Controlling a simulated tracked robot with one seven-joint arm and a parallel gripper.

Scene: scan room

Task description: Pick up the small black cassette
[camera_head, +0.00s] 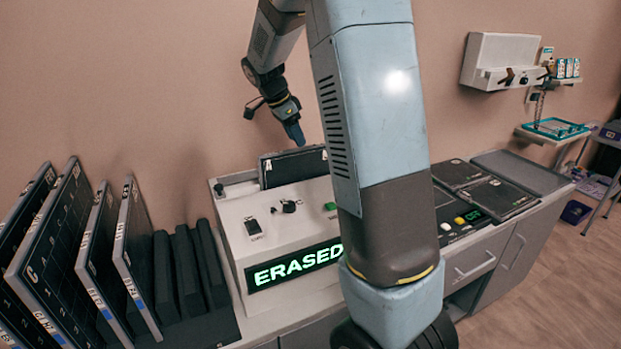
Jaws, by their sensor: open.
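A black cassette (290,168) with a white letter mark at its left end stands upright in the top of the white eraser machine (236,222). The machine's front display (294,267) glows green with the word "ERASED".
Large labelled cassettes (55,255) lean in a black rack (205,325) at left, with empty slots beside them. Flat black panels (498,198) and a button panel (455,215) lie on the counter at right. A white wall unit (500,60) hangs behind. My arm blocks the middle.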

